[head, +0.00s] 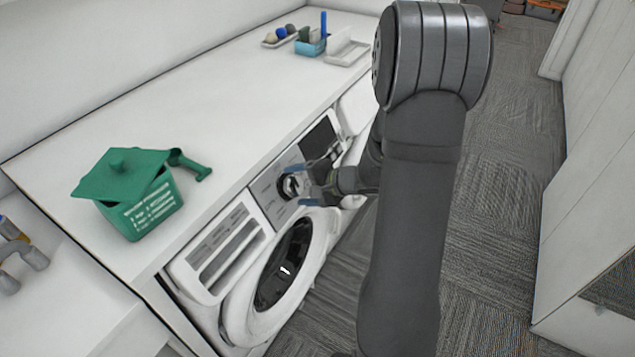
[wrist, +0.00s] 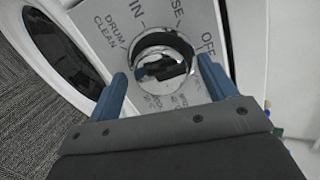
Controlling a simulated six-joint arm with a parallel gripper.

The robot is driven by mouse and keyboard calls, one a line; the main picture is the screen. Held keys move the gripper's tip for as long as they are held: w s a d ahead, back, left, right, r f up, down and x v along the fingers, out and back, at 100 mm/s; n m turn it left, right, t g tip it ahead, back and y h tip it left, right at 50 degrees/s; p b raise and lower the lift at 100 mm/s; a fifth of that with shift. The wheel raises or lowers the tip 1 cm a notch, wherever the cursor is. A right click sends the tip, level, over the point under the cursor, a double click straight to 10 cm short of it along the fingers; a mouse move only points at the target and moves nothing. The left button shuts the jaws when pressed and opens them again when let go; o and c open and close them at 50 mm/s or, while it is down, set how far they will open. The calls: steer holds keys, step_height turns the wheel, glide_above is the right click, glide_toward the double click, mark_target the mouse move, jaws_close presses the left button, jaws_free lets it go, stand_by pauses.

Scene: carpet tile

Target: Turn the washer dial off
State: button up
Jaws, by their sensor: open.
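The washer (head: 230,245) is a white front loader set under a white counter, with a round dark door. Its dial (head: 290,186) is a round chrome knob on the grey control panel. In the wrist view the dial (wrist: 161,62) sits among printed labels, with OFF at the upper right and DRUM CLEAN at the upper left. My gripper (head: 312,184) is in front of the panel. In the wrist view its blue fingertips (wrist: 163,75) are apart, one on each side of the dial. I cannot tell whether they touch it. The dial's pointer is not clear.
On the counter (head: 235,95) are a green basket (head: 145,212) with a tilted lid, a blue holder (head: 311,44), a white tray (head: 346,52) and a small tray of balls (head: 279,38). The detergent drawer front (head: 222,250) is left of the dial. Carpet (head: 500,190) lies clear at right.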

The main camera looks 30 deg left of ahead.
steer(key=v, duration=1.7)
steer(key=x, duration=1.7)
steer(key=shift+a+f, duration=0.1)
steer(key=shift+a, duration=0.1)
steer(key=shift+d, duration=0.1)
